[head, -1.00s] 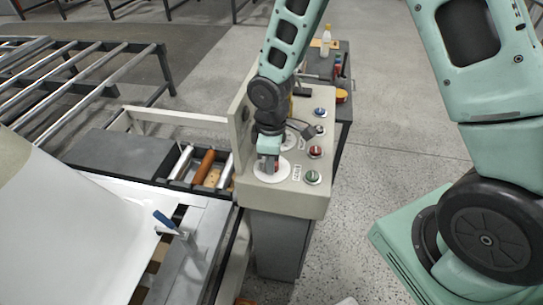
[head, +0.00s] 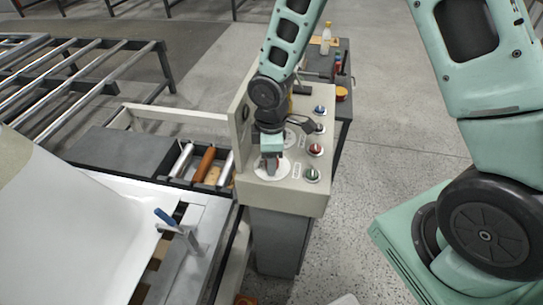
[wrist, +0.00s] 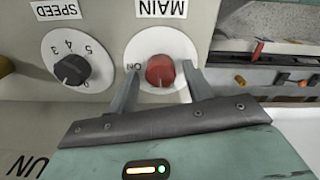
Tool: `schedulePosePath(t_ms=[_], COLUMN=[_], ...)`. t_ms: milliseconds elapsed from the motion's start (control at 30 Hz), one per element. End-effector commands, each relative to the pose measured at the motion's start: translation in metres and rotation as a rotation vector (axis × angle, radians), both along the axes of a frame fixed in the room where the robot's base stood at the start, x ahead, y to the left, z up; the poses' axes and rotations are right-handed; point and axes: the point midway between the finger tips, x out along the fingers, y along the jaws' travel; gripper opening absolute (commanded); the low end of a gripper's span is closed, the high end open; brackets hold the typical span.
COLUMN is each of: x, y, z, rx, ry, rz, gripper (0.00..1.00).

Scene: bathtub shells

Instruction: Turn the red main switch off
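The red main switch (wrist: 160,70) is a round red knob on a white disc, under the label MAIN, in the wrist view. ON lettering shows on the disc at the knob's left. My gripper (wrist: 161,78) has one finger on each side of the knob, with narrow gaps showing, so it is open around it. In the head view my gripper (head: 270,166) points down at the white disc (head: 262,172) on the control panel (head: 248,187), and the knob is mostly hidden by the fingers.
A black SPEED dial (wrist: 72,68) sits left of the switch in the wrist view. Green (head: 312,174), red (head: 316,149) and blue (head: 320,109) buttons line the panel's right side. An open tray with rollers (head: 205,163) lies left of the panel.

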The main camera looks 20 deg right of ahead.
Motion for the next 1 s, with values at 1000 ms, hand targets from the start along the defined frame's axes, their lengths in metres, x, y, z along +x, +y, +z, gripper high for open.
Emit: schedulePosePath(t_ms=[1000], x=[0.0], y=[-0.001], z=[0.136], rx=[0.0], ry=[-0.003], rz=[-0.004], gripper=[0.54])
